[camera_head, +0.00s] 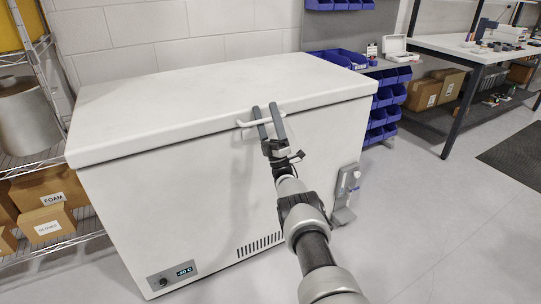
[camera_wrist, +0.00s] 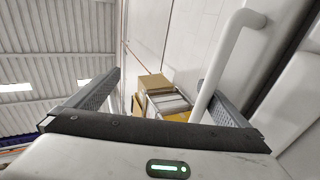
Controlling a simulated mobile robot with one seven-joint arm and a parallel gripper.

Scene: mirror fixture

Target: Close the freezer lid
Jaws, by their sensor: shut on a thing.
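The white chest freezer (camera_head: 190,210) stands against the wall. Its white lid (camera_head: 200,95) lies level over the body, with only a thin dark line showing under the front edge; I cannot tell a small gap from a seam. The white bar handle (camera_head: 244,124) is at the lid's front edge. In the wrist view the handle (camera_wrist: 228,60) passes between my gripper's fingers (camera_wrist: 160,98), close to the right one.
A wire shelf (camera_head: 30,165) with boxes stands left of the freezer. Blue bins (camera_head: 378,125) and a workbench (camera_head: 450,48) are to the right. A grey-white device (camera_head: 346,190) stands by the freezer's right front corner. The floor (camera_head: 440,220) at the right is clear.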

